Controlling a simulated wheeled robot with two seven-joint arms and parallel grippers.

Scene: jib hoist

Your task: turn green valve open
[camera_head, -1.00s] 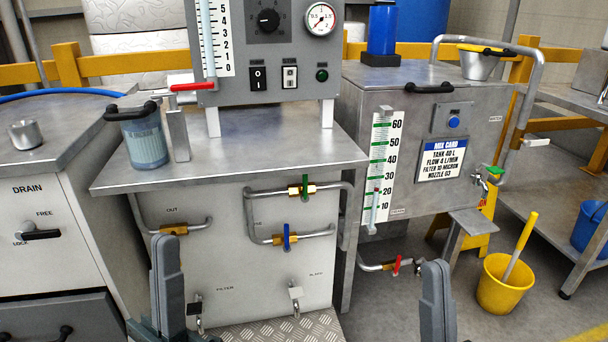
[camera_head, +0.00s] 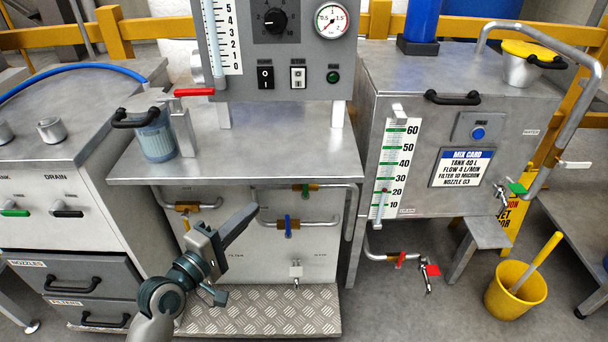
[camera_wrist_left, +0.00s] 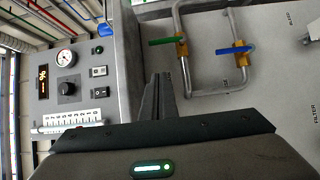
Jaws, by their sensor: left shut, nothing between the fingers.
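The green valve (camera_head: 306,190) has a small green handle on a brass body in the upper loop of pipe on the front panel. Its handle stands across the pipe. In the left wrist view the green handle (camera_wrist_left: 165,41) shows at the top, beyond my fingers. My left gripper (camera_head: 248,213) is shut and empty, left of and a little below the green valve and apart from it. Its closed fingers also show in the left wrist view (camera_wrist_left: 158,92). My right gripper is not in view.
A blue-handled valve (camera_head: 288,226) sits just below the green one. The steel worktop (camera_head: 240,165) overhangs the pipes from above. A chequered plate step (camera_head: 265,312) lies below. A red-handled valve (camera_head: 401,260) and a yellow bucket (camera_head: 514,292) are at the right.

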